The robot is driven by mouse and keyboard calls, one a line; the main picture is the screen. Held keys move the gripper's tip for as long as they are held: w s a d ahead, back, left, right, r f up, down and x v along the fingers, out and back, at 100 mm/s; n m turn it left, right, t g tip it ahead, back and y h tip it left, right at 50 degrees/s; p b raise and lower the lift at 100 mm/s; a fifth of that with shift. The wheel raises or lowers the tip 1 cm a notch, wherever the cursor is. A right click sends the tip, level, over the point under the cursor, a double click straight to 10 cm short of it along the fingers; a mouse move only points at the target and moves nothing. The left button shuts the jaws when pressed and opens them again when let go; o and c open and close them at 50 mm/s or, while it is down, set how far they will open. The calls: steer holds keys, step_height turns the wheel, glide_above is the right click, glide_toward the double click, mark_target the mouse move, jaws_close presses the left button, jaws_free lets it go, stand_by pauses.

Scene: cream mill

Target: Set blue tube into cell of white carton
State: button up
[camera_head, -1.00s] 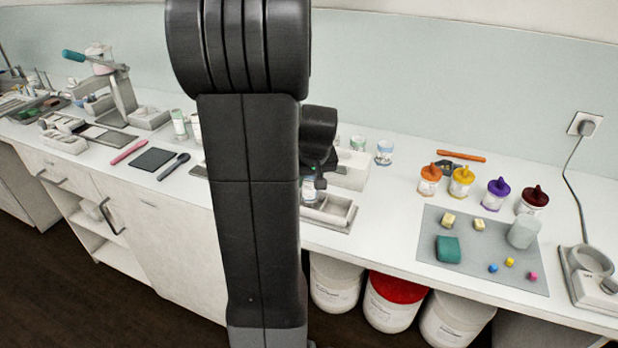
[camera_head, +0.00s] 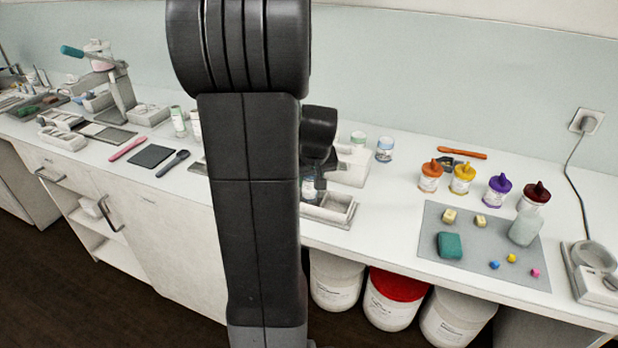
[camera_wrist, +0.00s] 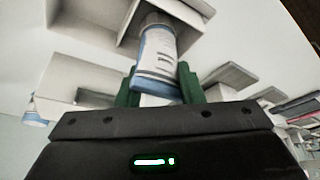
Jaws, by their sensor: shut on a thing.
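The blue tube (camera_wrist: 157,58), with a blue-and-white label, is held between the green fingers of my gripper (camera_wrist: 160,86) in the wrist view. Its far end reaches a pale walled compartment of a white container (camera_wrist: 95,20); I cannot tell how far inside it is. In the head view my gripper (camera_head: 313,188) is partly hidden behind my arm, just over a white divided tray (camera_head: 338,212). A white box (camera_head: 352,168) stands right behind it. I cannot tell for certain which of these is the white carton.
Jars with orange, yellow, purple and dark red lids (camera_head: 462,180) stand to the right. A grey mat (camera_head: 440,220) there holds small blocks and a clear vessel. A blue-labelled jar (camera_head: 384,150) stands behind the box. Lidded buckets (camera_head: 392,300) are below the counter.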

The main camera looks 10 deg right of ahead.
steer(key=shift+f, duration=0.2)
stand_by(0.4)
steer(key=o, duration=1.1)
steer(key=shift+o, duration=0.2)
step_height(320, 180, up, 6)
steer(key=p, duration=0.3)
steer(key=shift+p, duration=0.35)
steer(key=shift+f, duration=0.1)
step_height(320, 180, down, 6)
steer(key=b, duration=0.4)
steer(key=shift+r, duration=0.35)
